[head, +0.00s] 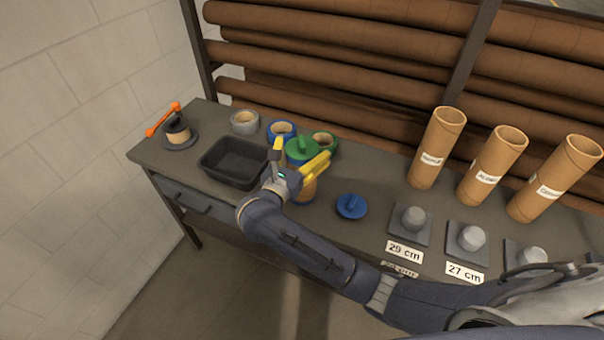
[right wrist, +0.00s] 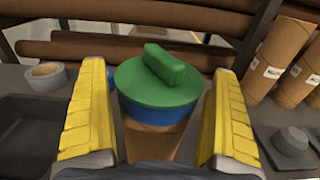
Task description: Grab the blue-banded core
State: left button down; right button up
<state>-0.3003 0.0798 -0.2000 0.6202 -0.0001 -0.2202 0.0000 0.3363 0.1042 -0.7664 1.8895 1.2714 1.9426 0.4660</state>
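The blue-banded core (head: 306,192) is a tan cardboard tube standing on the workbench. Its blue band (right wrist: 165,115) shows just below a green lid with a raised bar handle (right wrist: 165,72), which sits on top. The lid also shows in the head view (head: 301,150). My right gripper (head: 298,157) has its yellow fingers on either side of the core. In the right wrist view the fingers (right wrist: 158,110) stand apart with the core between them, with narrow gaps visible. The core's lower part is partly hidden by the gripper. My left gripper is not in view.
A black tray (head: 235,163) lies left of the core. Grey (head: 244,121), blue (head: 281,130) and green (head: 325,142) tape rolls are behind. A blue lid (head: 351,206) lies to the right, then labelled grey stands (head: 411,222) and tall cardboard tubes (head: 437,148). A tape dispenser (head: 177,133) is far left.

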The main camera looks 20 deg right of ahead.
jog(key=shift+s+f, duration=0.1)
jog(key=shift+f, duration=0.1)
jog(key=c, duration=1.4)
jog(key=shift+r, duration=0.1)
jog(key=shift+c, duration=0.3)
